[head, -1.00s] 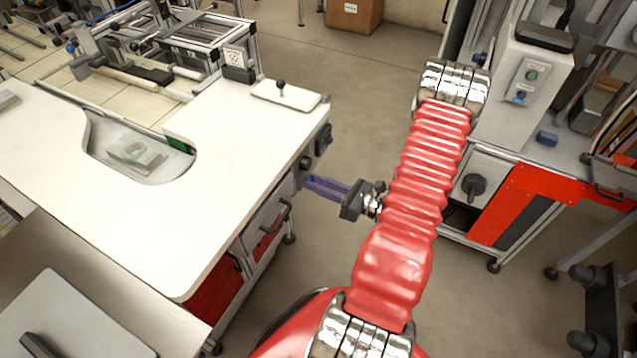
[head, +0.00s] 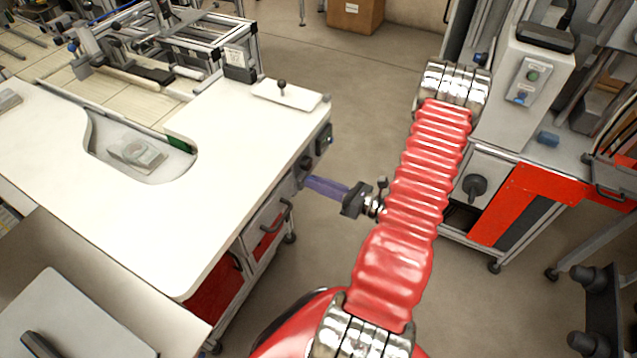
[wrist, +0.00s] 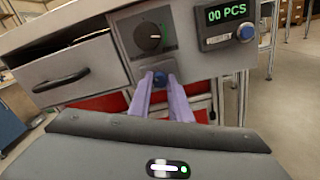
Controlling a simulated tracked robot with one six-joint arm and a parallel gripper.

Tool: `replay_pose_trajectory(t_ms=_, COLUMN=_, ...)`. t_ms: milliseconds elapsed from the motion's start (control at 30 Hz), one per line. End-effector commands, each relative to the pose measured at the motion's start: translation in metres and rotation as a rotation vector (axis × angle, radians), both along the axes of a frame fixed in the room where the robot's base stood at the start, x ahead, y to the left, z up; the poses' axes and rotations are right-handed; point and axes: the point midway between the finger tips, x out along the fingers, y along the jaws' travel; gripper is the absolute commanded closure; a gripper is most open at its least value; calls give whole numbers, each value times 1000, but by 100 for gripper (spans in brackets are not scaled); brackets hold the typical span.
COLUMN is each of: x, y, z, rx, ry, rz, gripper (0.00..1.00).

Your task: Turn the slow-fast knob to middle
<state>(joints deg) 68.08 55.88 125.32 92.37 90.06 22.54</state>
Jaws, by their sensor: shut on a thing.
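A control panel sits on the end face of the white table. In the wrist view it carries a black dial knob (wrist: 152,37) with a light pointer on a dark square plate. Its lettering is too small to read. In the head view my gripper (head: 307,183) reaches left to the table's end, below the dark dial (head: 305,163). The blue knob is hidden there.
A counter display (wrist: 227,27) reading "00 PCS" is right of the dial. A drawer with a black handle (wrist: 62,80) is to the left. The white table (head: 230,150) edge is close above my gripper. Open floor lies between table and red-panelled cabinet (head: 515,200).

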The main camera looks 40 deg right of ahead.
Motion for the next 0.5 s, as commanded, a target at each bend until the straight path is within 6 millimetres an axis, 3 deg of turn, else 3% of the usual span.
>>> replay_pose_trajectory(t_ms=500, x=1, y=-3, z=-1, rx=390, ry=139, rz=-6, gripper=100)
